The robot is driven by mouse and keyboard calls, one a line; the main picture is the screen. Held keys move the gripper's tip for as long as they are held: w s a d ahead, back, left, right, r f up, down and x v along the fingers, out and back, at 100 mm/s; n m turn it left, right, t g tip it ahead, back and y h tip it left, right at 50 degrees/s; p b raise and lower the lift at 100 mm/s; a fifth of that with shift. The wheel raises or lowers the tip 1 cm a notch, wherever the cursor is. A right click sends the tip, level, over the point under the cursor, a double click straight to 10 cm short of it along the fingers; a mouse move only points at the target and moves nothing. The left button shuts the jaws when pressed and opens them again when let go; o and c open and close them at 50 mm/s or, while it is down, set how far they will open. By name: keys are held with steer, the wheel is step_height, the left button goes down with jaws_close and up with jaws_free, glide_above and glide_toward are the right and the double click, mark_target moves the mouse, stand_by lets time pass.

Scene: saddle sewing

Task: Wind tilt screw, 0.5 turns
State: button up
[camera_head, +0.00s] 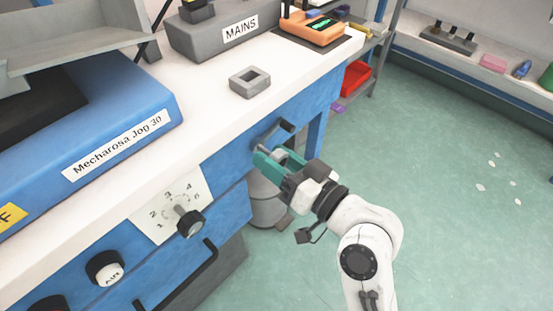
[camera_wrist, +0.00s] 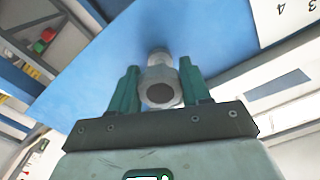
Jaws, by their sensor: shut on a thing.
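The tilt screw appears to be the grey round-ended piece (camera_wrist: 160,92) on the blue front panel, seen end-on in the wrist view with a short grey neck behind it. My gripper (camera_wrist: 158,90) has its two teal fingers shut on this piece, one on each side. In the head view my gripper (camera_head: 276,161) is at the right part of the blue panel, below the white bench top. Only a little of the grey screw (camera_head: 279,153) shows there between the fingers. A dark bar (camera_head: 272,137) sticks out just above the fingers. The screw's turn angle cannot be read.
A black knob (camera_head: 190,223) on a numbered white dial plate (camera_head: 168,206) sits left of my gripper. Further left are an AIR knob (camera_head: 105,268) and a dark drawer handle (camera_head: 180,279). A grey bin (camera_head: 267,201) stands behind the gripper. The green floor at right is mostly free.

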steer(key=shift+s+a+f, duration=0.15)
steer(key=shift+a+f, duration=0.1)
steer(key=shift+f, duration=0.15)
steer(key=o, duration=1)
steer(key=shift+r, duration=0.15)
steer(key=shift+d, duration=0.1)
steer(key=shift+r, duration=0.1)
steer(key=v, duration=1)
steer(key=shift+s+d, duration=0.2)
steer(key=shift+d, duration=0.1)
steer(key=shift+p, duration=0.3)
